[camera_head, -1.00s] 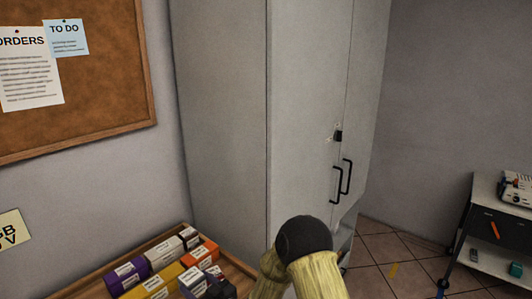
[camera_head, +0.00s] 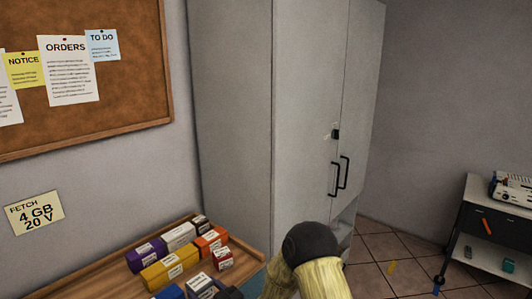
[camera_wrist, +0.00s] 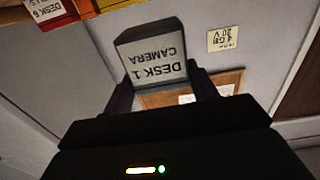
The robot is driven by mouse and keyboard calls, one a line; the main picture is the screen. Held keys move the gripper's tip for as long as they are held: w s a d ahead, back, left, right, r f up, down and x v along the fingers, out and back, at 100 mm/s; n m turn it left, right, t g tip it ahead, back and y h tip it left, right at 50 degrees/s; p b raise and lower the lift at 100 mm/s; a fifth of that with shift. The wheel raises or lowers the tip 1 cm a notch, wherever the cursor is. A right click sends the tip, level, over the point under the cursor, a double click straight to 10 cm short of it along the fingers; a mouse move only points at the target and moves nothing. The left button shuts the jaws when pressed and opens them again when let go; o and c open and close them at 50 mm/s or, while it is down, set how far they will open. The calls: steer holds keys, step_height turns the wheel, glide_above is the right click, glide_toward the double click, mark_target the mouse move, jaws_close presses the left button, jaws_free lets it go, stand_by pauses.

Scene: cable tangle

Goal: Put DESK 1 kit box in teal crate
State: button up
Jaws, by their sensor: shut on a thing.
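The DESK 1 kit box (camera_wrist: 155,62) is a dark box with a pale label reading DESK 1 CAMERA, upside down in the wrist view. My gripper (camera_wrist: 158,88) is shut on it, with one dark finger on each side of the box. The box is held clear, with wall and board behind it. I cannot make out a teal crate in either view.
A wooden bench (camera_head: 92,289) at lower left holds several labelled boxes (camera_head: 170,268). A tall grey cabinet (camera_head: 235,130) stands behind it. A cart (camera_head: 494,223) stands at right, with tiled floor (camera_head: 385,252) between. Labelled boxes (camera_wrist: 50,8) also show at the wrist view's top left.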

steer(key=d+f+m+t+h, duration=0.3)
steer(key=d+f+m+h, duration=0.2)
steer(key=d, duration=1.1)
steer(key=s+d+f+m+t+h, duration=0.1)
steer(key=d+f+m+t+h, duration=0.2)
steer(key=d+f+h, duration=0.5)
steer(key=d+f+m, duration=0.1)
steer(key=d, duration=0.7)
steer(key=shift+s+d+m, duration=0.25)
steer(key=shift+d+m, duration=0.15)
steer(key=shift+r, duration=0.1)
